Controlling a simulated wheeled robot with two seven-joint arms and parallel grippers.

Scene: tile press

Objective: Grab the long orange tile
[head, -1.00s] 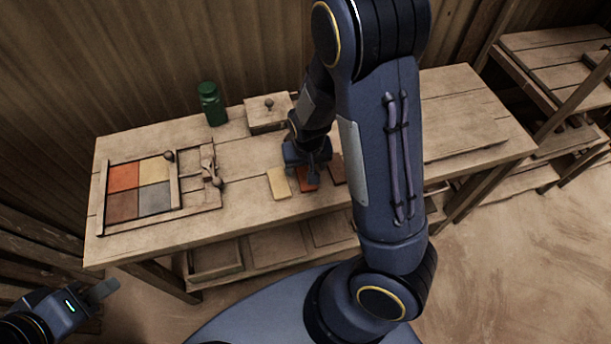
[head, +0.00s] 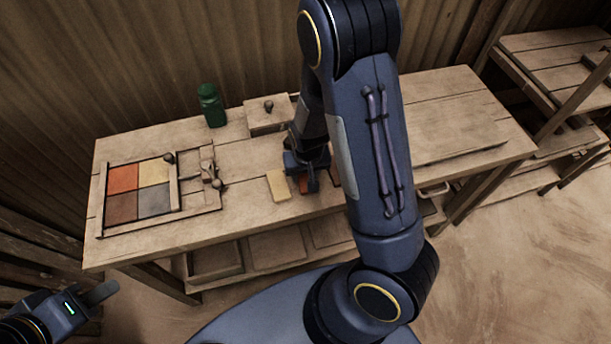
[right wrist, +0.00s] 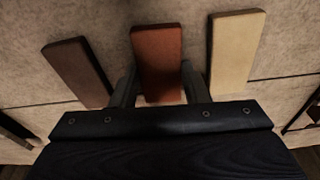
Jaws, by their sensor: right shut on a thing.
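The long orange tile (right wrist: 157,62) lies between the two fingers of my right gripper (right wrist: 158,88) in the right wrist view, with a finger close on each side. In the head view the orange tile (head: 305,185) is mostly hidden under my right gripper (head: 303,182), which is low over the bench. The gripper is shut on the tile, which appears to be at bench level. My left gripper (head: 100,293) is away from the bench at the lower left, empty; its finger gap is unclear.
A cream tile (right wrist: 235,50) and a dark brown tile (right wrist: 77,70) lie on either side of the orange one. A wooden frame (head: 175,185) with coloured squares is at left. A green bottle (head: 211,106) and a knobbed wooden block (head: 266,117) stand behind.

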